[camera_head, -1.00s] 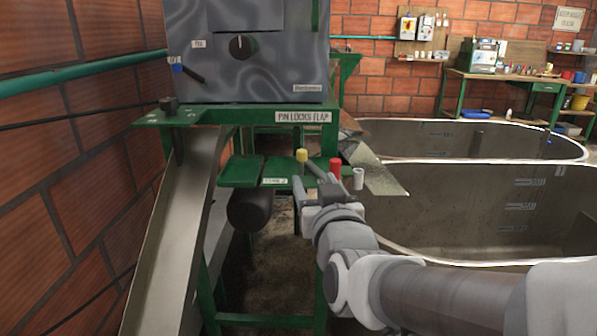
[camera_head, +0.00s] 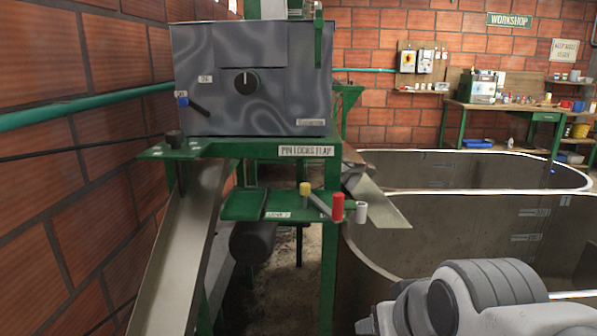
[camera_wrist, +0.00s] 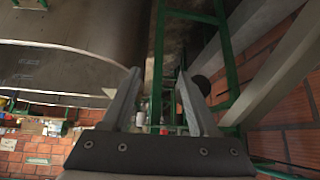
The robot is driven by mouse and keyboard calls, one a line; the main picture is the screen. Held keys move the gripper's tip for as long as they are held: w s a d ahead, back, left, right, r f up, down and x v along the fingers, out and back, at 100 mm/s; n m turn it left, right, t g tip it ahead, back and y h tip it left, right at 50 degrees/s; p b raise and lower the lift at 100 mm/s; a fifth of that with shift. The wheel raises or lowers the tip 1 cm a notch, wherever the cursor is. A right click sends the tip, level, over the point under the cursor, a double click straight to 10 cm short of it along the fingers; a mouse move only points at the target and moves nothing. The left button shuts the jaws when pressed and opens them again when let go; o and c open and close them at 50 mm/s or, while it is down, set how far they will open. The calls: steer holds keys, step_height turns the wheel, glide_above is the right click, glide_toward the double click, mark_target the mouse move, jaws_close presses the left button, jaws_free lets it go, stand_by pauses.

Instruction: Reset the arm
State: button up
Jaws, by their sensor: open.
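My arm is folded back at the lower right of the head view, where only its grey links show and the fingers are out of sight. In the wrist view my gripper (camera_wrist: 159,76) has its two fingers apart with nothing between them. It is clear of the green stand and its parts, which appear farther off beyond the fingers. The machine (camera_head: 250,85), a grey box with a black dial (camera_head: 246,83), stands on the green stand (camera_head: 240,150).
A metal chute (camera_head: 180,245) slopes down at the left beside the brick wall (camera_head: 70,190). Large grey tanks (camera_head: 455,220) fill the right side. A workbench (camera_head: 500,106) stands at the back right.

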steer(key=s+d+g, duration=0.2)
steer(key=s+d, duration=0.1)
steer(key=s, duration=0.3)
step_height(320, 180, up, 22)
steer(key=p, duration=2.2)
steer(key=shift+w+a+m+h+p, duration=0.3)
steer(key=shift+w+a+p, duration=0.1)
steer(key=shift+w, duration=0.05)
steer(key=shift+o, duration=0.3)
steer(key=shift+f, duration=0.15)
